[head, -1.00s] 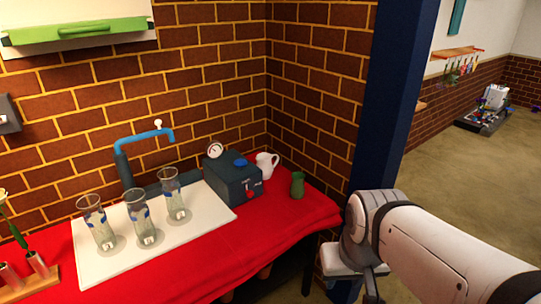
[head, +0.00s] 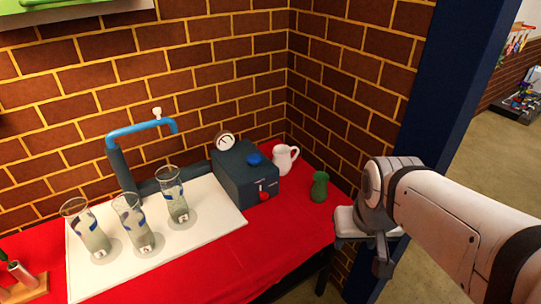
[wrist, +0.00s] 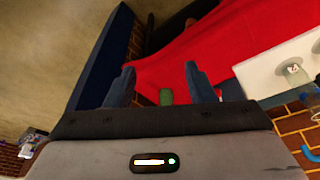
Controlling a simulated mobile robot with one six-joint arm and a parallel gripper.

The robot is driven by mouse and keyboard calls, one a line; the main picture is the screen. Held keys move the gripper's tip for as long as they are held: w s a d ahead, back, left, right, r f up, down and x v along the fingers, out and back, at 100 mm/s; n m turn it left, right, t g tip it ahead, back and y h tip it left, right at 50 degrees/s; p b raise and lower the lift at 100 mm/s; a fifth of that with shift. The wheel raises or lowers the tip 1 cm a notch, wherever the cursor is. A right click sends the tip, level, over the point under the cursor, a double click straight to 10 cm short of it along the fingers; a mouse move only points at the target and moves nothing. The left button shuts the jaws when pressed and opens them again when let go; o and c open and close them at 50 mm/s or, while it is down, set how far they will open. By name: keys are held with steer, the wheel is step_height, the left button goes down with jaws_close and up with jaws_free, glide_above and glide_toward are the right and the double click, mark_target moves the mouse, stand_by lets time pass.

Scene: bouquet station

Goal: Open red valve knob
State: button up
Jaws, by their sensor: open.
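A red knob (head: 264,197) sits on the front of a dark blue-grey box (head: 232,178); a blue knob (head: 254,158) is on top of the box. A round gauge (head: 225,141) stands at its back. My gripper (head: 383,265) hangs at the right, past the table's right edge, well apart from the red knob. In the wrist view my gripper (wrist: 157,72) is open, with nothing between its fingertips. The red knob does not show clearly in the wrist view.
A white jug (head: 284,158) and a green vase (head: 319,187) stand right of the box. Three glass vases (head: 130,224) stand on a white board (head: 205,238), below a blue tap (head: 141,132). The red cloth (head: 292,237) in front is clear. A dark blue post (head: 440,100) rises behind my arm.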

steer(key=w+f+n+t+b, duration=0.1)
steer(key=w+f+t+b, duration=0.35)
steer(key=w, duration=0.75)
steer(key=n+t+y+b, duration=0.4)
steer(key=n+y+b, duration=0.15)
steer(key=y, duration=0.25)
glide_toward(265, 197)
steer(key=shift+w+a+p, duration=0.2)
steer(key=shift+w+p, duration=0.15)
steer(key=shift+w, duration=0.2)
steer(key=shift+w+a+f+g, duration=0.15)
steer(key=shift+a+f+g, duration=0.05)
steer(key=shift+a+g, duration=0.1)
steer(key=x, duration=0.7)
steer(key=shift+w, duration=0.15)
steer(key=shift+c, duration=0.6)
